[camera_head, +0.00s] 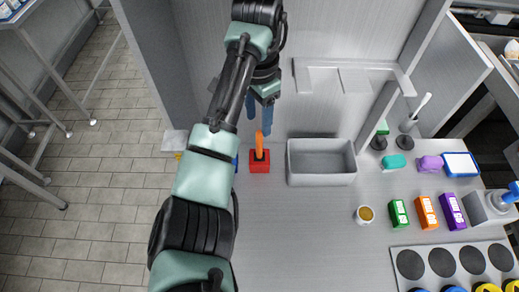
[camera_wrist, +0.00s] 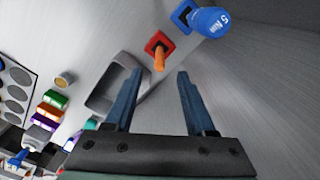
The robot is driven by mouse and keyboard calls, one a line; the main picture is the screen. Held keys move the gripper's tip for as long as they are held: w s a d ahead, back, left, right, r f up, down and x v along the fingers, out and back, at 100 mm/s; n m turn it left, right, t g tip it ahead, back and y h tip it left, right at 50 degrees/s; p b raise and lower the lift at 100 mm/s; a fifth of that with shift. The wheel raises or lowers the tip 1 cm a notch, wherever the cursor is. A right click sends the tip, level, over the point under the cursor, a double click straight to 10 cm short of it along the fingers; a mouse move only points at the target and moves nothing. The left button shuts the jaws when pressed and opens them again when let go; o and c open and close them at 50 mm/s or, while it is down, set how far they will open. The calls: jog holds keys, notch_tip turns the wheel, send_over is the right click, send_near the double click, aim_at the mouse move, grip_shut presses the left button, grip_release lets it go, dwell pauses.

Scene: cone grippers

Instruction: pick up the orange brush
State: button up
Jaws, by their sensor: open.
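The orange brush (camera_head: 259,145) stands handle up in a red square holder (camera_head: 259,167) on the metal table. Only its orange handle shows; its lower end is hidden in the holder. In the wrist view the brush (camera_wrist: 159,62) rises from the red holder (camera_wrist: 151,41) just past the fingertips, in line with the gap between them. My gripper (camera_head: 250,122) has blue fingers, spread open and empty. In the wrist view my gripper (camera_wrist: 159,73) shows both fingers apart with nothing between them. I cannot tell the exact height between fingertips and handle.
A grey bin (camera_head: 322,181) stands right of the holder. A blue tool marked 5 Nm (camera_wrist: 210,22) stands close beside the holder. A small cup (camera_head: 364,214) and green, orange and purple boxes (camera_head: 426,212) are farther right. A metal wall (camera_head: 330,40) rises behind the table.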

aim_at(259, 132)
jog(key=shift+f+p, duration=0.7)
jog(key=shift+f, duration=2.7)
jog(key=shift+d, duration=0.1)
grip_shut()
